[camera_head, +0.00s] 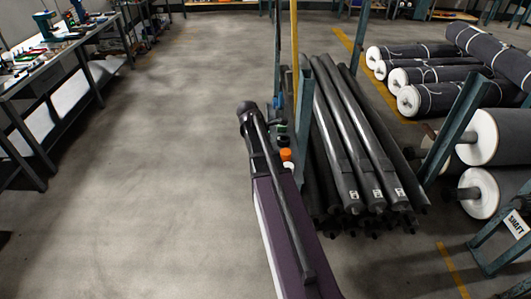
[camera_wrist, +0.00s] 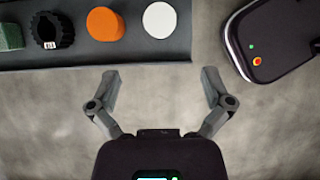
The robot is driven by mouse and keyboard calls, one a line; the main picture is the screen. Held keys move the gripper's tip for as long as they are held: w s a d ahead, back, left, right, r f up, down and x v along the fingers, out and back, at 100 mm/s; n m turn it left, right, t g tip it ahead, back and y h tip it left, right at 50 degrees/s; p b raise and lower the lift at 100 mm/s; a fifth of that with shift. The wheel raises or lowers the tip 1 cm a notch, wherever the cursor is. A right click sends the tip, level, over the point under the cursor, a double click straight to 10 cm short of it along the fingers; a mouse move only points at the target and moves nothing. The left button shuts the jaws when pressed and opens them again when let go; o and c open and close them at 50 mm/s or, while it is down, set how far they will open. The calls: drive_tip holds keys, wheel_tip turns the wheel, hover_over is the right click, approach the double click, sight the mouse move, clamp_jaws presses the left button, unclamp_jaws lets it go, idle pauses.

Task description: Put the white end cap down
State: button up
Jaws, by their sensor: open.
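The white end cap (camera_wrist: 160,20) is a round disc standing on a dark grey shelf (camera_wrist: 150,53) at the top of the wrist view. It is at the right end of a row there. My gripper (camera_wrist: 160,76) is open and empty, with its fingertips spread over grey floor short of the shelf's near edge. The cap is ahead of the fingers and apart from them. In the head view a small white piece (camera_head: 288,165) shows below an orange one beside my arm. My fingers cannot be made out there.
Left of the cap stand an orange cap (camera_wrist: 104,23), a black ring (camera_wrist: 52,30) with a label and a green block (camera_wrist: 10,36). In the head view long dark rolls (camera_head: 345,150) lie right of my arm. The floor (camera_head: 150,190) on the left is clear.

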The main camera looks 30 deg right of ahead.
drive_tip(key=shift+a, duration=0.1)
drive_tip(key=s+a+m+t+y, duration=0.1)
drive_tip(key=s+a+m, duration=0.2)
drive_tip(key=a, duration=0.7)
drive_tip(key=s+a+f+m+t+y, duration=0.1)
drive_tip(key=a+m, duration=0.4)
drive_tip(key=a, duration=0.5)
drive_tip(key=s+a+f+m+t+y, duration=0.1)
drive_tip(key=s+a+m+y, duration=0.2)
drive_tip(key=a, duration=0.7)
drive_tip(key=shift+s+a+f+m, duration=0.15)
drive_tip(key=shift+s+a+m, duration=0.25)
drive_tip(key=shift+s, duration=0.45)
